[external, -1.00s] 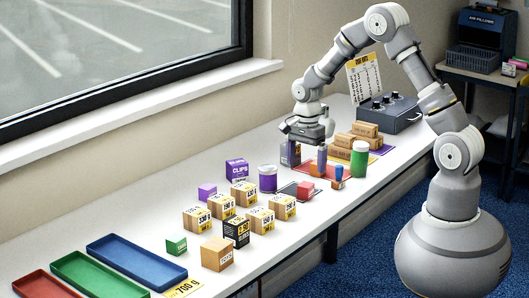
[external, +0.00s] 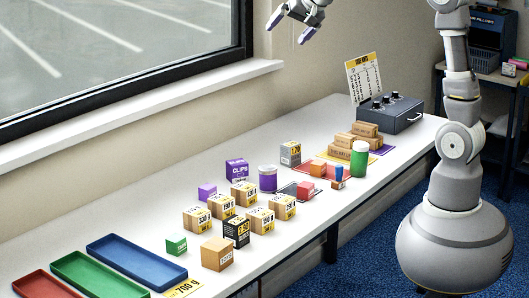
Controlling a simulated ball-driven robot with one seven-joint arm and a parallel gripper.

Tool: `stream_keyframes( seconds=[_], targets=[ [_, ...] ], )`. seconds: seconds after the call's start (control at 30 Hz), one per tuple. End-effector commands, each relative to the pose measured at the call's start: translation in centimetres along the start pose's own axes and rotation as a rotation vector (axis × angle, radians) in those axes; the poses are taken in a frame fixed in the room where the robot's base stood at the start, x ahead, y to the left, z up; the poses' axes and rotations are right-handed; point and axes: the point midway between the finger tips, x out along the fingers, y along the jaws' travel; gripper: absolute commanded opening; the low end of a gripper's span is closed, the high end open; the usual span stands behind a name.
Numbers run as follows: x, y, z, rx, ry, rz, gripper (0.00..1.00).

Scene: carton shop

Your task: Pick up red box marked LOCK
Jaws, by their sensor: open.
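A small red box (external: 306,189) sits on the dark grey mat (external: 285,188) near the middle of the table; any lettering on it is too small to read. An orange-red box (external: 318,169) stands behind it on the red mat (external: 343,174). My gripper (external: 291,28) is at the top of the external view, high above the table, with its two fingers spread and nothing between them. It is well apart from both boxes.
A purple tin (external: 267,179), a grey box (external: 290,154), a green cylinder (external: 359,160) and a small blue-topped item (external: 339,172) stand around the red box. Several labelled cartons (external: 261,221) fill the table's middle. Trays (external: 137,262) lie at front left.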

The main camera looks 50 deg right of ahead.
Motion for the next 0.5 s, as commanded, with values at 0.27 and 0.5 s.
stream_keyframes(
  seconds=[0.27,0.5],
  targets=[
    [-19.9,-4.8,-4.0,-0.547,0.446,-0.216,1.00],
    [-25.8,-5.2,-4.1,-0.691,0.581,-0.229,0.74]
  ],
)
